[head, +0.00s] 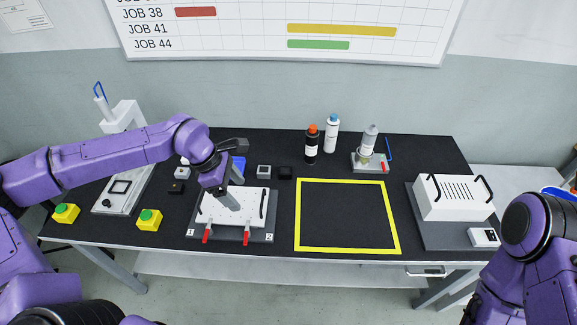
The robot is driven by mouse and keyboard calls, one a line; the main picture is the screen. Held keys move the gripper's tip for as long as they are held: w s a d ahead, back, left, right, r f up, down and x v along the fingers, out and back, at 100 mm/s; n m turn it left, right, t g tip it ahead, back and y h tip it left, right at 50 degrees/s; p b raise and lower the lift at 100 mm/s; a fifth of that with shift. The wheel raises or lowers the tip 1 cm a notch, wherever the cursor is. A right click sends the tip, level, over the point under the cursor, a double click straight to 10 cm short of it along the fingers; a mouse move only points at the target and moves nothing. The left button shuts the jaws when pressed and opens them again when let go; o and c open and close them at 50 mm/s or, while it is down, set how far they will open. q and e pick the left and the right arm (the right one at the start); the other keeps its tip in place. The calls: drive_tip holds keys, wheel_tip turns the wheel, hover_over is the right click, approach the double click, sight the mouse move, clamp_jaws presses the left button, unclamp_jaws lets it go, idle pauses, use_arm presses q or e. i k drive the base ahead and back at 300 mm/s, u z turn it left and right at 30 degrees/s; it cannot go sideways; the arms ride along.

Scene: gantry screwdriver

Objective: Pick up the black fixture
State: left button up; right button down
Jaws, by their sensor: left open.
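A white plate (210,211) with black bar handles lies on a dark grey base (262,237) at the left middle of the table. Two red-handled clamps stand at its front edge, and numbers 1 and 2 mark the base's front corners. I cannot tell whether this is the black fixture; its plate looks white. My left gripper (239,194) is open above the plate, its grey fingers pointing down and right, and it hides part of the plate and the far handle area. Only my right arm shows at lower right; its gripper is out of view.
A yellow-outlined square (347,250) on the table is empty. A white vented box (455,198) with black handles stands at right. Bottles (311,146) and small blocks (285,173) stand behind. Yellow boxes with green buttons (149,220) and a grey press (124,190) are at left.

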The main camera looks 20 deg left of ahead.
sight(284, 172)
drive_tip(key=i, duration=0.85)
